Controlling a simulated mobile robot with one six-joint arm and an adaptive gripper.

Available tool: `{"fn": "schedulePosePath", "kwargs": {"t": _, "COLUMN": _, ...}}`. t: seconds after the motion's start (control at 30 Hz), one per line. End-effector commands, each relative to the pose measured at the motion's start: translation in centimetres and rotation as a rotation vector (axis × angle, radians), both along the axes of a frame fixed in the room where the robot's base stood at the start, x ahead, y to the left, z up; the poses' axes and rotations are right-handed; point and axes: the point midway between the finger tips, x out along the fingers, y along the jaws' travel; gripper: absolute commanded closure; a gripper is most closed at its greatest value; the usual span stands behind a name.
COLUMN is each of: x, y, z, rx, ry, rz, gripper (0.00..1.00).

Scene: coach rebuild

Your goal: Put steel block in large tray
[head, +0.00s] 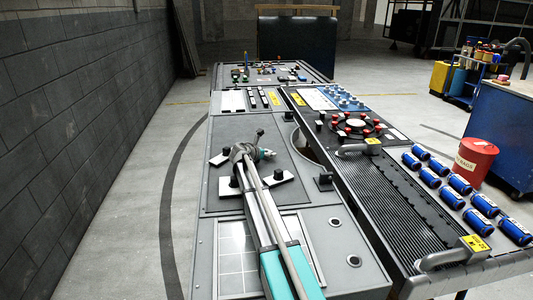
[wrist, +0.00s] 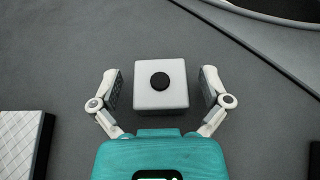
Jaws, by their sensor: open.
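A pale grey block (wrist: 161,85) with a round black knob on top sits on the dark worktop in the wrist view; it looks like the steel block. My gripper (wrist: 161,88) is open, with one finger on each side of the block and a visible gap at both sides. In the head view my gripper (head: 268,154) is small, over the dark panel, and its fingertips are hard to make out. Several pale pieces with black knobs, such as one at the left (head: 219,158), lie around it. I cannot tell which thing is the large tray.
A patterned pale block (wrist: 22,138) lies left of my gripper in the wrist view. A pale gridded panel (head: 236,250) is set in the near worktop. To the right are a black ribbed surface (head: 392,205), blue cans (head: 460,184) and a red bucket (head: 474,163).

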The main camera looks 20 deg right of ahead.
Motion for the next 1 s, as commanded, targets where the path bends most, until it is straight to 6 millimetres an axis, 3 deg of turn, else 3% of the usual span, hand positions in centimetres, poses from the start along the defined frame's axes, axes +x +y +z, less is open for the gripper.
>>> {"fn": "schedulePosePath", "kwargs": {"t": 0.6, "x": -4.2, "y": 7.5, "z": 3.8, "rx": 0.0, "ry": -0.001, "rz": 0.002, "gripper": 0.03}}
{"fn": "schedulePosePath", "kwargs": {"t": 1.0, "x": -5.1, "y": 9.3, "z": 4.4, "rx": 0.0, "ry": 0.001, "rz": 0.0, "gripper": 0.03}}
